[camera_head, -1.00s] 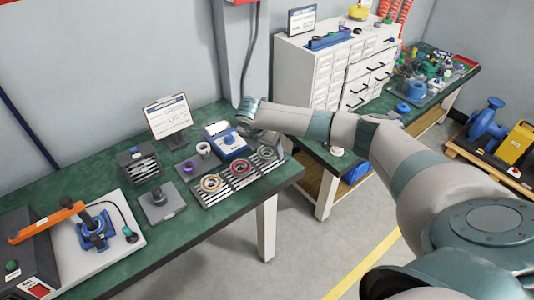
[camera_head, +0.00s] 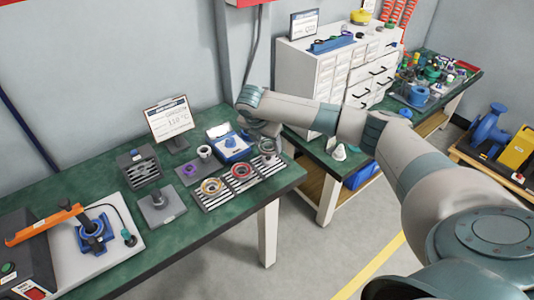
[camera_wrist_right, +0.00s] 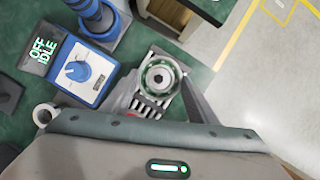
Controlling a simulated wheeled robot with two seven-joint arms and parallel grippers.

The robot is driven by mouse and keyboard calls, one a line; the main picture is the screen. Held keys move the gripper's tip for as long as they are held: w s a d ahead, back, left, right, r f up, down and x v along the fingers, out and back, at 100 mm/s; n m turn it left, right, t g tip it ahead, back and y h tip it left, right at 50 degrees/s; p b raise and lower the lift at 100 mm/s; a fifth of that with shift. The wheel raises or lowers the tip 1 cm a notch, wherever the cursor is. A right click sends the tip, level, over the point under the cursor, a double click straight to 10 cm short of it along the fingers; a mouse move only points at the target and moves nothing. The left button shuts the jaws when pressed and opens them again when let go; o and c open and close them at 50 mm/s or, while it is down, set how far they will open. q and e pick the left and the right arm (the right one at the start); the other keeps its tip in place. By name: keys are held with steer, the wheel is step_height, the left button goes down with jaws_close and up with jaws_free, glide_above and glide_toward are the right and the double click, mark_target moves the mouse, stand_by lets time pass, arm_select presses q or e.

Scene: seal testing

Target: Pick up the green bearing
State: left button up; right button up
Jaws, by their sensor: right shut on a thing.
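The green bearing (camera_wrist_right: 160,77) is a dark ring with green marks around a light centre, in the right wrist view. My right gripper (camera_wrist_right: 160,84) is shut on it, with a finger on either side. In the head view the bearing (camera_head: 267,146) shows small below my right gripper (camera_head: 268,136), over the far right end of the slotted rack. The slotted rack (camera_wrist_right: 150,104) lies beneath it. A gap between bearing and rack seems to show, but how wide I cannot tell. My left gripper is not in view.
A red-ringed bearing (camera_head: 242,171) and an orange-yellow one (camera_head: 212,187) lie on the rack. A blue tester (camera_head: 230,146) reading OFF IDLE (camera_wrist_right: 43,50) stands beside it. A white drawer cabinet (camera_head: 310,75) stands behind my arm. The green table's (camera_head: 190,240) front is clear.

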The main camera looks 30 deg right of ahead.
steer(key=s+d+r+b, duration=0.2)
steer(key=s+d+r, duration=0.3)
steer(key=s, duration=0.5)
steer(key=shift+s+d+r+b, duration=0.2)
steer(key=shift+r+b, duration=0.1)
steer(key=shift+r, duration=0.5)
